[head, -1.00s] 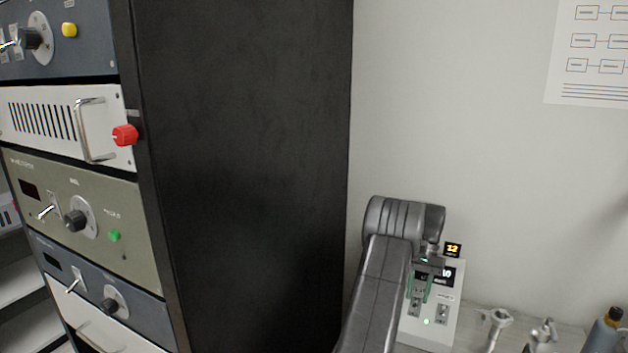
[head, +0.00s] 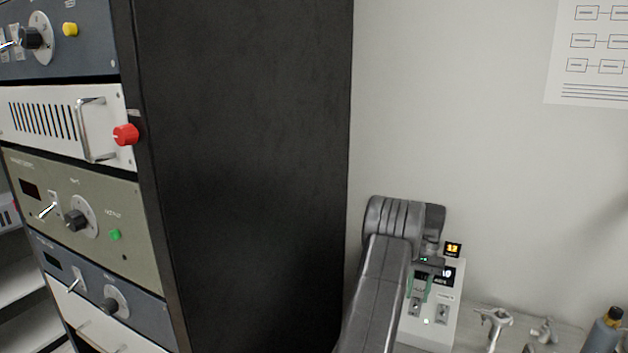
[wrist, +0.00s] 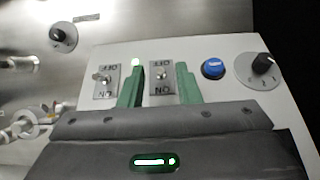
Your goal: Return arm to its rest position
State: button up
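My gripper (head: 420,288) is at the end of my dark grey arm, in front of a white control box (head: 445,318) by the wall. In the wrist view, the two green fingers of my gripper (wrist: 160,68) are apart, with nothing held between them. A toggle switch on an OFF/ON plate (wrist: 162,77) shows in the gap between the fingers. I cannot tell whether the fingers touch the panel. A second toggle plate (wrist: 106,82) is left of the fingers. A blue button (wrist: 213,68) and a black knob (wrist: 262,64) are to the right.
A tall black rack (head: 245,170) with instrument panels stands to the left. Metal valve fittings (head: 493,322) and a dark bottle (head: 604,332) are on the bench at the right. A small yellow-lit display (head: 453,249) sits behind the box. The space above the bench is clear.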

jog(key=shift+f+t, duration=0.3)
jog(key=shift+f, duration=0.15)
jog(key=shift+s+a+r+t+h, duration=0.1)
jog(key=shift+s+a+t+h, duration=0.1)
jog(key=shift+s+t+h, duration=0.15)
jog(key=shift+s+a+f+t+h+b, duration=0.2)
jog(key=shift+s+t+h+b, duration=0.25)
jog(key=shift+t, duration=0.6)
jog(key=shift+s+a+f+t+h+b, duration=0.15)
jog(key=shift+s+t+h+b, duration=0.25)
jog(key=shift+t, duration=0.6)
jog(key=t+b, duration=0.1)
jog(key=b, duration=0.1)
jog(key=f+t+h+b, duration=0.1)
jog(key=b, duration=0.1)
jog(key=s+t+h+b, duration=0.1)
jog(key=b, duration=0.1)
jog(key=shift+a+f+t, duration=0.15)
jog(key=shift+a+t, duration=0.15)
jog(key=shift+t, duration=0.1)
jog(key=v, duration=1.3)
jog(key=shift+w+b, duration=0.15)
jog(key=shift+b, duration=0.25)
